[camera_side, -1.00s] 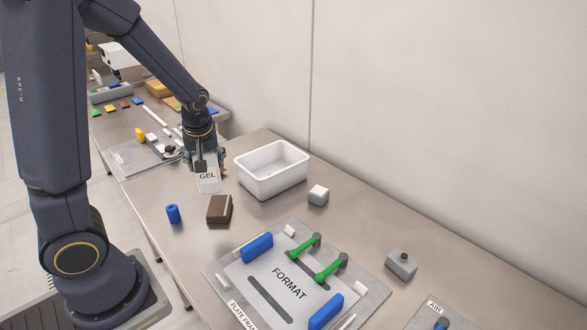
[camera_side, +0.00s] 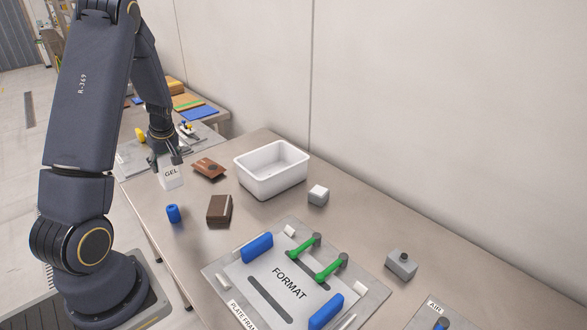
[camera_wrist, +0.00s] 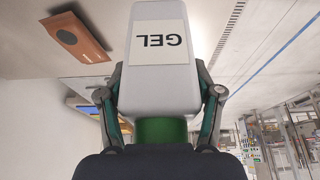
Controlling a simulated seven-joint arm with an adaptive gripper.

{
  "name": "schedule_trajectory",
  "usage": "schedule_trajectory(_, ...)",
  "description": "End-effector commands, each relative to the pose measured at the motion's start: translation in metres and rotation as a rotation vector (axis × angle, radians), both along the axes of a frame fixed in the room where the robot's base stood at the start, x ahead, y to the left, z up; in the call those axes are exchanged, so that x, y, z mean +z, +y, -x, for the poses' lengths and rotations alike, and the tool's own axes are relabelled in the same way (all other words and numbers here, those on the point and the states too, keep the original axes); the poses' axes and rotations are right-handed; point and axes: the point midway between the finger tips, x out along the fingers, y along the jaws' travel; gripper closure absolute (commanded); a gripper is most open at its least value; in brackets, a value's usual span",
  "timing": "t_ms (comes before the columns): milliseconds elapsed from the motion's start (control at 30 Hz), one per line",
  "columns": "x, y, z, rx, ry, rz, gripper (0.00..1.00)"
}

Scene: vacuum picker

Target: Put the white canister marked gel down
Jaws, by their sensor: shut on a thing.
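The white canister marked GEL (camera_side: 171,178) is in my gripper (camera_side: 166,157) toward the left edge of the table in the side view. In the wrist view the canister (camera_wrist: 158,75) fills the middle, its label upside down and its green neck (camera_wrist: 160,129) between the two fingers of my gripper (camera_wrist: 160,122). My gripper is shut on it. In the side view the canister hangs upright, label facing the camera. I cannot tell whether its base touches the table.
A brown pouch (camera_side: 208,168) lies right of the canister, with a white bin (camera_side: 243,167) beyond. A blue cylinder (camera_side: 173,214) and a dark brown box (camera_side: 219,210) stand nearer. A FORMAT plate (camera_side: 278,279) with green handles is at the front. Bare table lies between pouch and blue cylinder.

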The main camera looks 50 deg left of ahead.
Motion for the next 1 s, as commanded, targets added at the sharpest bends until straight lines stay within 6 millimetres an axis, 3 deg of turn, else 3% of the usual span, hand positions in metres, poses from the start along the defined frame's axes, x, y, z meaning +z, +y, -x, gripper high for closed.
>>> schedule_trajectory(300, -0.031, 0.019, -0.018, -0.001, -0.001, -0.002, 0.84)
schedule_trajectory(500, -0.058, 0.019, -0.018, -0.002, -0.001, -0.002, 0.84)
schedule_trajectory(900, -0.063, 0.018, -0.018, -0.002, -0.001, -0.003, 0.84)
schedule_trajectory(933, -0.063, 0.018, -0.018, -0.002, -0.001, -0.002, 0.33)
schedule_trajectory(1000, -0.063, 0.018, -0.018, -0.002, -0.001, -0.002, 0.25)
